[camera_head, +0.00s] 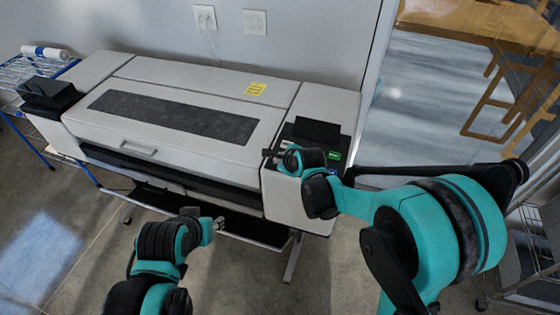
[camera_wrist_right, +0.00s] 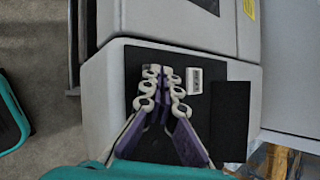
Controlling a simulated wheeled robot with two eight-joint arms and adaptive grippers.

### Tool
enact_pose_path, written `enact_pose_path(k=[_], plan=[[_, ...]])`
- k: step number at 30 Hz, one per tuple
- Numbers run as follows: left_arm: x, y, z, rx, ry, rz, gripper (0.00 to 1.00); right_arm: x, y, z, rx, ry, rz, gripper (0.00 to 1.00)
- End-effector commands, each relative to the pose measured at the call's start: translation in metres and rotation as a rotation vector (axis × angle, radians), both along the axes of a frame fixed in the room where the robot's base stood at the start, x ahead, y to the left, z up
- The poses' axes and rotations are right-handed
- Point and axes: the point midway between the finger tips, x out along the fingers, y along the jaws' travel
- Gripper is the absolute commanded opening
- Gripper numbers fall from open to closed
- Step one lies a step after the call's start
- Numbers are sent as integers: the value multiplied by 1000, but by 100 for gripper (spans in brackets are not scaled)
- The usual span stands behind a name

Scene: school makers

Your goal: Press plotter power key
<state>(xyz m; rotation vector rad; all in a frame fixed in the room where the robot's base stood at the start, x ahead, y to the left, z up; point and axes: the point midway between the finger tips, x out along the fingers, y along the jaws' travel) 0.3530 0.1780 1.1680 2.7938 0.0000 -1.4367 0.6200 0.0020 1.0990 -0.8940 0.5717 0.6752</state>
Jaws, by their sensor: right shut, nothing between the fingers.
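The plotter (camera_head: 215,88) is a wide, pale grey machine against the wall. Its dark control panel (camera_head: 345,143) is on the right end and also shows in the right wrist view (camera_wrist_right: 221,71). My right gripper (camera_head: 272,154) is over the panel's left part. In the right wrist view its fingers (camera_wrist_right: 161,73) are shut together, with nothing between them, beside a small white piece (camera_wrist_right: 195,80). I cannot tell whether the fingertips touch the panel, nor which key is the power key. My left gripper (camera_head: 218,223) is low in front of the plotter, away from the panel.
A dark screen (camera_head: 317,130) stands at the panel's back and a green patch (camera_head: 334,155) shows on the panel. A yellow label (camera_head: 255,89) is on the lid. A glass partition is at the right, with a wooden table (camera_head: 490,22) behind it. The floor in front is open.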

Motion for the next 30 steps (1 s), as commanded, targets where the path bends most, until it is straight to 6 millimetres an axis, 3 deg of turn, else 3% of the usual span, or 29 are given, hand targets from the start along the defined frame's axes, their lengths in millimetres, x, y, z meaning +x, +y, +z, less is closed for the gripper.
enact_pose_path(k=[13, 30], plan=[[0, 0, -5, 0, 0, 0, 40, 0, 0, -5, -1, 2, -1, 0], [0, 0, 0, 0, 0, 0, 40, 1, -1, 5, 0, 0, 0, 0]])
